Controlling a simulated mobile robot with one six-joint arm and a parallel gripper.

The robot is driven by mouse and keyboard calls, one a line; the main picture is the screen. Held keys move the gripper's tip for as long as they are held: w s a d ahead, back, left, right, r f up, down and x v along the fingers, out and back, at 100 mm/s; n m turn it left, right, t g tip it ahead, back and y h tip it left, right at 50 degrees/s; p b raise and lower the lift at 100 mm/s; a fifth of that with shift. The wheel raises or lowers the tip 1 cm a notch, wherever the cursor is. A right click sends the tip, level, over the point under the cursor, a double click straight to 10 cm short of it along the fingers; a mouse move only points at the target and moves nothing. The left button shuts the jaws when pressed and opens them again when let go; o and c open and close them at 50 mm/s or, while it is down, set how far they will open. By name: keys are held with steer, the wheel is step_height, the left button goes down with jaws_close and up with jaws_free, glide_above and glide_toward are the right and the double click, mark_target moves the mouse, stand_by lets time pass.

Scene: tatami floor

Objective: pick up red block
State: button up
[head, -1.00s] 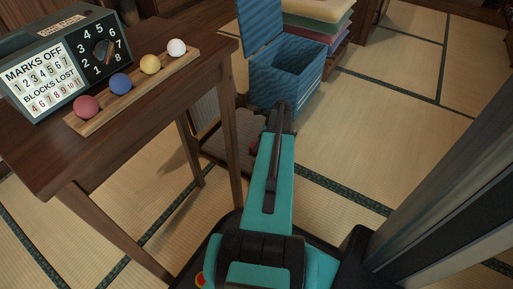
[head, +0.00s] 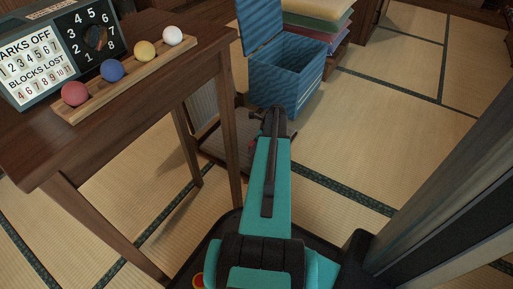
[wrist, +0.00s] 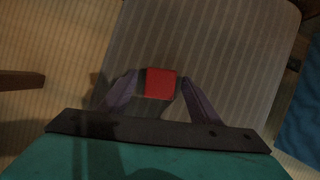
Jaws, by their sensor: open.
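In the wrist view a red block (wrist: 160,83) lies on a grey striped cushion seat (wrist: 215,45). My gripper (wrist: 157,82) is open, with one finger on each side of the block; a narrow gap shows at the right finger, and contact at the left cannot be told.
A blue open bin (head: 290,72) stands just beyond the seat. A wooden table (head: 135,105) at left carries a scoreboard (head: 62,50) and a rack with coloured balls. Stacked cushions (head: 318,25) stand behind the bin. Tatami is open at right.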

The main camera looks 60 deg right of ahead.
steer(key=shift+w+f, duration=0.15)
steer(key=shift+f, duration=0.25)
steer(key=c, duration=1.1)
